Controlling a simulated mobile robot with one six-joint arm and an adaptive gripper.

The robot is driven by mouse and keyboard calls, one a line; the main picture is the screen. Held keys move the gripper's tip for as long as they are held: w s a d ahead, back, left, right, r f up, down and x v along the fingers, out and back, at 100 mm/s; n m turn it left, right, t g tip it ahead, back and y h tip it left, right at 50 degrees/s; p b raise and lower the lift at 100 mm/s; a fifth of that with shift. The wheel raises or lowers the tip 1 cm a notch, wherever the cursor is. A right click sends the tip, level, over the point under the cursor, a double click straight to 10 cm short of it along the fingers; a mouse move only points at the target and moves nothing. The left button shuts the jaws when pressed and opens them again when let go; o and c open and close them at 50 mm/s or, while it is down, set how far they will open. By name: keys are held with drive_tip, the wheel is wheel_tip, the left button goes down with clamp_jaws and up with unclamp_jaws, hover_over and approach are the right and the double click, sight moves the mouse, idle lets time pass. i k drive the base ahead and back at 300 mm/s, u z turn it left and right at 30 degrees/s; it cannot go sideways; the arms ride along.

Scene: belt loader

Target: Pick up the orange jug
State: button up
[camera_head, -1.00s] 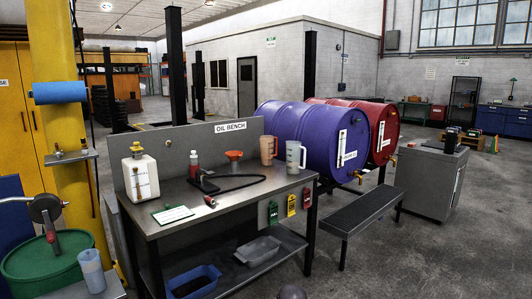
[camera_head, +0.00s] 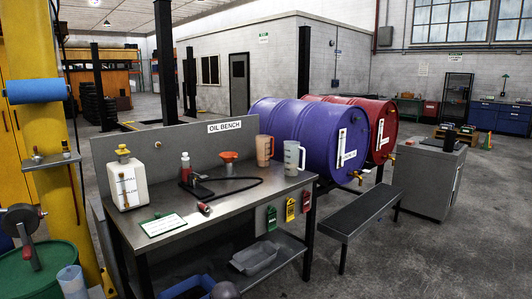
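The orange jug (camera_head: 265,151) stands upright on the back right part of the steel oil bench (camera_head: 238,204), in front of the back panel's right end. It is a translucent peach-orange jug. A clear, whitish jug (camera_head: 293,158) with a handle stands just right of it and in front. An orange funnel (camera_head: 229,157) sits to its left. My gripper is not in view, so its state does not show.
A white jug (camera_head: 126,184), a red bottle (camera_head: 185,166) and a black hose (camera_head: 232,189) are on the bench. Purple (camera_head: 308,135) and red (camera_head: 384,125) barrels lie behind right, with a low grey bench (camera_head: 366,213) before them.

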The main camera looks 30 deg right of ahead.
sight(263, 142)
drive_tip(key=z, duration=0.3)
drive_tip(key=i, duration=0.85)
drive_tip(key=z, duration=0.45)
